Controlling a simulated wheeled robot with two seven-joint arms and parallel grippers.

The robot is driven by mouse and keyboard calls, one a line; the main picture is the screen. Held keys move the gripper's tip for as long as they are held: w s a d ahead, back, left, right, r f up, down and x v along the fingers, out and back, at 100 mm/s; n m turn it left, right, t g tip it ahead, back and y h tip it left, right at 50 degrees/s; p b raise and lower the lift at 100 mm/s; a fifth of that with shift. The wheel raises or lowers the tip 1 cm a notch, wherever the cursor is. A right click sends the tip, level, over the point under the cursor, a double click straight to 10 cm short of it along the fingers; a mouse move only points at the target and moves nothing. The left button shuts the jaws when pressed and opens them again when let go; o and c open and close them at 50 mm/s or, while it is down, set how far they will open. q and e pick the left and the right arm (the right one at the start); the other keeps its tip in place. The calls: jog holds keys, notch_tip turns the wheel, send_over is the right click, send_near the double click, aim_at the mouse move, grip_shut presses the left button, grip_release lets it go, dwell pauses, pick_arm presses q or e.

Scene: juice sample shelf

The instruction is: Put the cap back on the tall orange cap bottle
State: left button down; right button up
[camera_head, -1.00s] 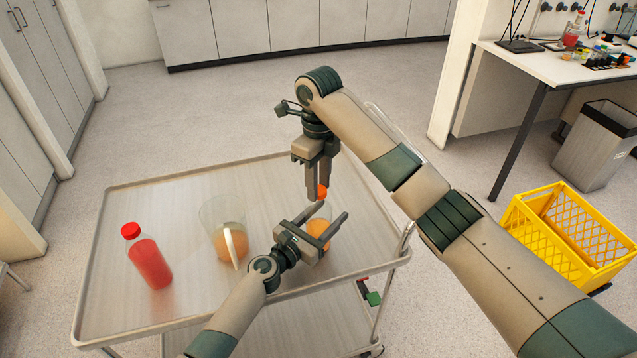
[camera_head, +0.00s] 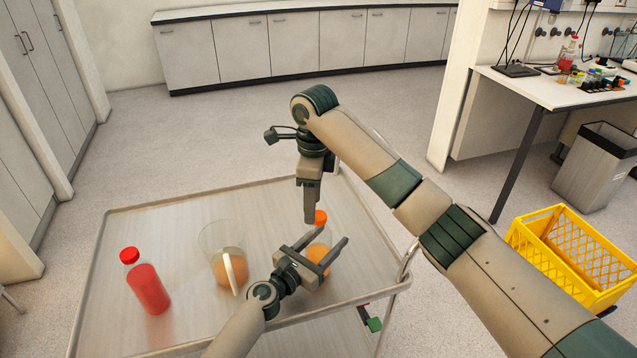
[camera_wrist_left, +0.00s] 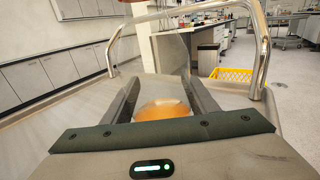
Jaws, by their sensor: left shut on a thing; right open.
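The tall bottle with orange juice (camera_head: 317,256) stands upright on the cart, between the fingers of my left gripper (camera_head: 325,243). That gripper is shut on it; the clear bottle body and its juice (camera_wrist_left: 163,109) also show between the fingers in the left wrist view. The orange cap (camera_head: 320,217) is at the top of the bottle in the head view, beside the fingertips of my right gripper (camera_head: 312,218). The right gripper points down from above and is open. Whether the cap is fully seated cannot be told; the fingers partly hide the bottle.
On the metal cart (camera_head: 180,200), a clear jug of orange juice (camera_head: 229,268) stands left of my left gripper, and a red bottle with a red cap (camera_head: 147,285) stands farther left. A yellow crate (camera_head: 565,262) is on the floor at right. The cart's back left is clear.

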jog(key=n, duration=0.3)
jog(key=r+n, duration=0.1)
jog(key=n, duration=0.2)
jog(key=shift+w+a+r, duration=0.1)
jog(key=shift+a, duration=0.1)
jog(key=n, duration=0.3)
jog(key=r+n, duration=0.1)
jog(key=n, duration=0.2)
jog(key=shift+a+n, duration=0.15)
jog(key=shift+n, duration=0.15)
jog(key=n, duration=0.4)
jog(key=r+n, duration=0.1)
jog(key=n, duration=0.8)
jog(key=shift+r+n, duration=0.4)
jog(key=n, duration=0.4)
jog(key=shift+s+d+r, duration=0.2)
jog(key=shift+r, duration=0.05)
jog(key=n, duration=0.6)
jog(key=shift+d+r, duration=0.3)
jog(key=shift+r, duration=0.05)
jog(key=n, duration=0.4)
jog(key=shift+s+d+r+n, duration=0.1)
jog(key=shift+d+r+n, duration=0.15)
jog(key=shift+n, duration=0.15)
jog(key=n, duration=0.4)
jog(key=shift+d+r, duration=0.15)
jog(key=shift+d, duration=0.15)
